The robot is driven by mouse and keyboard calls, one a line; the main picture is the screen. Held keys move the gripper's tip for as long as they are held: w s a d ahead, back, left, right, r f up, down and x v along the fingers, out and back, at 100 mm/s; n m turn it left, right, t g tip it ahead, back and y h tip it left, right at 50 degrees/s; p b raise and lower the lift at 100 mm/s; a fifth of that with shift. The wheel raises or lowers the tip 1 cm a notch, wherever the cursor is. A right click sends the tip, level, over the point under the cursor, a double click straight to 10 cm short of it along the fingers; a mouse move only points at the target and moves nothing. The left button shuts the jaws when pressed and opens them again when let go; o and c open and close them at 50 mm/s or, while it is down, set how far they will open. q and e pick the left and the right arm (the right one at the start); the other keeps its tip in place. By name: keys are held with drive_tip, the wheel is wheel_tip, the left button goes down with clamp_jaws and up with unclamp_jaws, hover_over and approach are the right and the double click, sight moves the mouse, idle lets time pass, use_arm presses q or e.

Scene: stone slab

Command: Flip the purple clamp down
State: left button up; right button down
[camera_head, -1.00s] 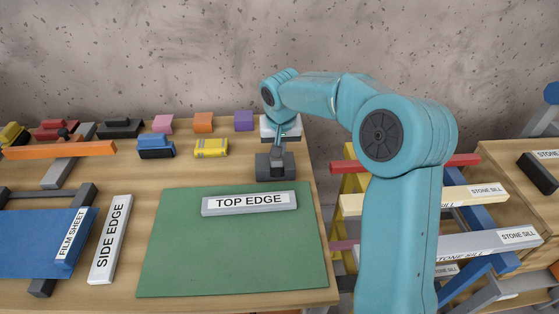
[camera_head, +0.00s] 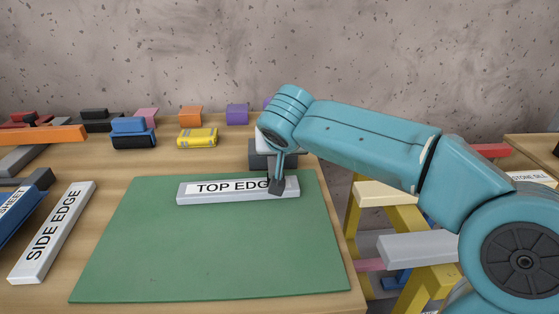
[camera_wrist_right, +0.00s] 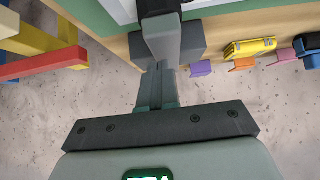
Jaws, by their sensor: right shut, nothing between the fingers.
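A purple block (camera_head: 237,114) stands at the back of the bench; it also shows in the wrist view (camera_wrist_right: 201,68). A second purple patch (camera_head: 267,102) shows behind my right wrist. I cannot tell whether either is part of the clamp. My right gripper (camera_head: 279,172) is shut and points down by the right end of the TOP EDGE strip (camera_head: 222,190). In the wrist view, a grey bar (camera_wrist_right: 160,40) with a black end (camera_wrist_right: 158,8) extends past the fingers (camera_wrist_right: 158,85) over the strip. A dark grey block (camera_head: 262,157) is partly hidden behind my wrist.
The strip lies on a green mat (camera_head: 215,250). Orange (camera_head: 190,115), yellow (camera_head: 197,138) and blue (camera_head: 133,132) blocks stand behind it. The SIDE EDGE strip (camera_head: 52,232) lies left. A yellow-legged rack (camera_head: 405,220) stands right of the bench. The mat's front is clear.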

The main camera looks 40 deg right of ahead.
drive_tip(key=shift+s+a+f+b, duration=0.2)
drive_tip(key=shift+f+b, duration=0.2)
drive_tip(key=shift+b, duration=0.15)
drive_tip(key=shift+f, duration=0.2)
drive_tip(key=r+p, duration=0.3)
drive_tip(key=r, duration=0.2)
drive_tip(key=shift+w+d+p, duration=0.1)
drive_tip(key=shift+d+p, duration=0.1)
drive_tip(key=shift+p, duration=0.2)
drive_tip(key=p+v, duration=0.1)
drive_tip(key=v, duration=0.9)
drive_tip(key=shift+s+a+f, duration=0.2)
drive_tip(key=shift+s, duration=0.1)
